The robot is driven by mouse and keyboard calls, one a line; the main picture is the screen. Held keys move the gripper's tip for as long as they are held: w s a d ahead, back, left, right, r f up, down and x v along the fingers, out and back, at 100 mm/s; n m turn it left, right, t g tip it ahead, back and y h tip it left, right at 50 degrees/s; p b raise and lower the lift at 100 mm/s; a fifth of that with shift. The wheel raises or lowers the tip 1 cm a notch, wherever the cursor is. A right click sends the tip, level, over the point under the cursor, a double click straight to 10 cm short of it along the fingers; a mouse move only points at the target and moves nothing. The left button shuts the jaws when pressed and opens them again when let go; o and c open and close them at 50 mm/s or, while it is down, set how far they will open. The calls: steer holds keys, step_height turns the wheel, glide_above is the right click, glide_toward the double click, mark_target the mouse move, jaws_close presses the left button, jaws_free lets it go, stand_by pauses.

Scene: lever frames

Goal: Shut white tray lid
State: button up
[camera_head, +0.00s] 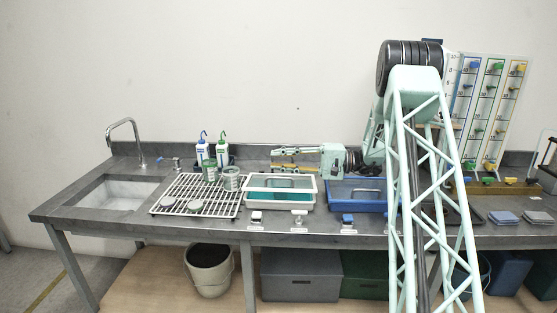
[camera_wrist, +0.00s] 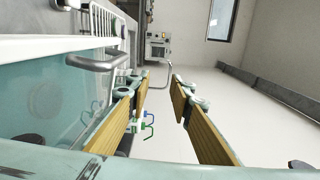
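The white tray (camera_head: 280,206) stands on the bench in the middle of the head view, with teal showing inside its white rim. A white-edged lid panel with a grey handle shows at its upper part; I cannot tell its exact angle. In the wrist view a white edge (camera_wrist: 60,45) and the grey handle (camera_wrist: 98,61) are at the left, above a teal surface (camera_wrist: 50,95). My gripper (camera_head: 273,160) is above and behind the tray, pointing left. In the wrist view its yellow-padded fingers (camera_wrist: 163,100) are apart with nothing between them.
A blue tray (camera_head: 345,206) stands right of the white one. A wire rack (camera_head: 180,204) with jars is to the left, with wash bottles (camera_head: 222,148) behind and a sink (camera_head: 118,192) beyond. Small blocks line the front edge. A peg board (camera_head: 490,110) stands at right.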

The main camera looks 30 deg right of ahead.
steer(key=shift+s+d+f, duration=0.1)
steer(key=shift+s+d, duration=0.15)
steer(key=shift+d, duration=0.3)
steer(key=v, duration=1.1)
steer(key=shift+c, duration=0.2)
